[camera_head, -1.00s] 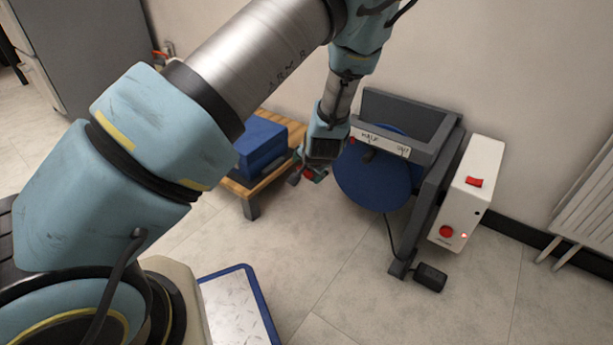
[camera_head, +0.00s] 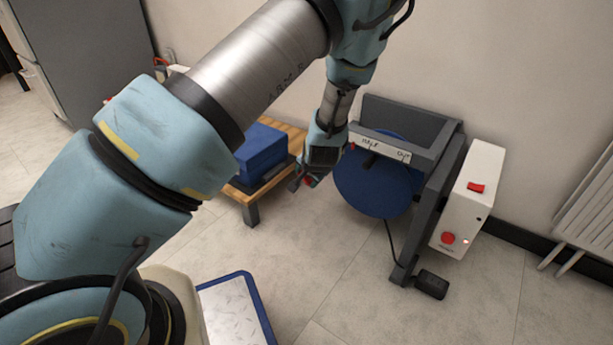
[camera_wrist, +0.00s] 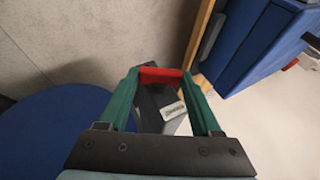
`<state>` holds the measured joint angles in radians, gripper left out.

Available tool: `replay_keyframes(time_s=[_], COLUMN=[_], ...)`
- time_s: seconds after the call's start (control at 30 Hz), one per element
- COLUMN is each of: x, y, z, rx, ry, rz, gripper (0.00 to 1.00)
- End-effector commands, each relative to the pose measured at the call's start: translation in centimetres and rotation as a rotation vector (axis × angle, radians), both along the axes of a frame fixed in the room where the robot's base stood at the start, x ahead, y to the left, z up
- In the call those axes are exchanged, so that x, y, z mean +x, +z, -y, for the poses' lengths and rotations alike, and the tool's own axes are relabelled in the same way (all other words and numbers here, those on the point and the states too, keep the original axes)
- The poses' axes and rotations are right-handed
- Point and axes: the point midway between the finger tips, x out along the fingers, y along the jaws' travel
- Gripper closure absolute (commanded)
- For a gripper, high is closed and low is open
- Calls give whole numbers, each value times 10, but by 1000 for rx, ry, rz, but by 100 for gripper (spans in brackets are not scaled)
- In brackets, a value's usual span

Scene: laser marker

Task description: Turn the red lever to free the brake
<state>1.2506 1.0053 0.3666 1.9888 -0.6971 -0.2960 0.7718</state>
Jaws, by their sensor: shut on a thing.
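The red lever (camera_wrist: 160,73) shows in the wrist view as a red bar between the green fingertips of my gripper (camera_wrist: 160,80). My gripper is shut on it. A dark block with a small pale label lies just behind the lever in that view. In the head view my gripper (camera_head: 308,180) is low, left of the blue disc (camera_head: 375,185) of the grey-framed machine. Only a bit of red shows at the fingertips there, and my gripper hides most of the lever.
A white control box (camera_head: 468,200) with a red switch and a red button stands at the machine's right. A foot pedal (camera_head: 432,284) lies on the floor. A blue case (camera_head: 262,152) rests on a wooden bench (camera_head: 250,197) close to my gripper's left.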

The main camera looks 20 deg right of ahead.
Motion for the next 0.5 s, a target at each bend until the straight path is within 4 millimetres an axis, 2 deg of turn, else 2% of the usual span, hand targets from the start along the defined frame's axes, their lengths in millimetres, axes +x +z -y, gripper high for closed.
replay_keyframes(time_s=[0.03, 0.23, 0.5], x=[0, 0, 1], y=[0, 0, 1], z=[0, 0, 0], rx=[0, 0, -15], ry=[0, 0, 1], rz=[-1, -1, -26], gripper=[69, 91, 91])
